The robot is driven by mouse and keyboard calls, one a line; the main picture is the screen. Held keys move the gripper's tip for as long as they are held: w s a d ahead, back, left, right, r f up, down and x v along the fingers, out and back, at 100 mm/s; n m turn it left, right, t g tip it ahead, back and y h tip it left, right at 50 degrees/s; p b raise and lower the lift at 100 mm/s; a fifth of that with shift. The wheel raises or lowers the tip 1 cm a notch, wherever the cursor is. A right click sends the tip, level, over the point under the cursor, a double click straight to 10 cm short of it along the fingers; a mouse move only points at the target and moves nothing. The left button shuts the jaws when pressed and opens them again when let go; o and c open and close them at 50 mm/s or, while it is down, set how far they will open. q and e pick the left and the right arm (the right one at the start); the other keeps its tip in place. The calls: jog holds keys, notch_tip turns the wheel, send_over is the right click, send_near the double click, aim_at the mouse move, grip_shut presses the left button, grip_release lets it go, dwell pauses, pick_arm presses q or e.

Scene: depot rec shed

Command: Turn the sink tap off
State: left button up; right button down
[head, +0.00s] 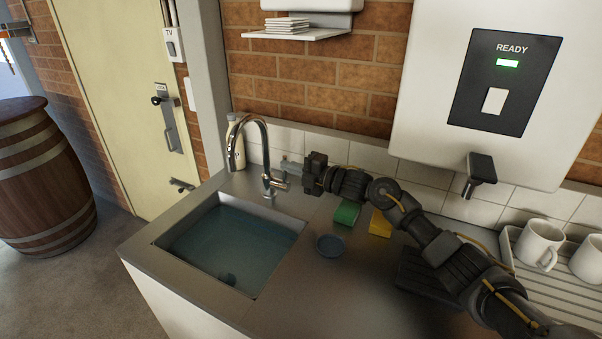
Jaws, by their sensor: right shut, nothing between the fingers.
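The chrome sink tap (266,150) stands behind the basin, its curved spout reaching left over the sink (178,238). Its small lever (281,184) sticks out to the right, low on the tap body. The sink holds blue-green water; I cannot make out a stream from the spout. My right gripper (287,167) comes in from the right, shut and empty, with its fingertips close to the right side of the tap just above the lever. I cannot tell whether they touch it. My left gripper is not in view.
A pale bottle (238,154) stands behind the tap. A green sponge (347,213), a yellow sponge (380,224) and a small blue bowl (330,246) are on the counter under my right arm. White mugs (539,243) stand on a rack at right. A white water heater (425,95) hangs above.

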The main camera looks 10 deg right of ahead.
jog(key=shift+w+d, duration=0.15)
jog(key=shift+d, duration=0.05)
dwell(0.5)
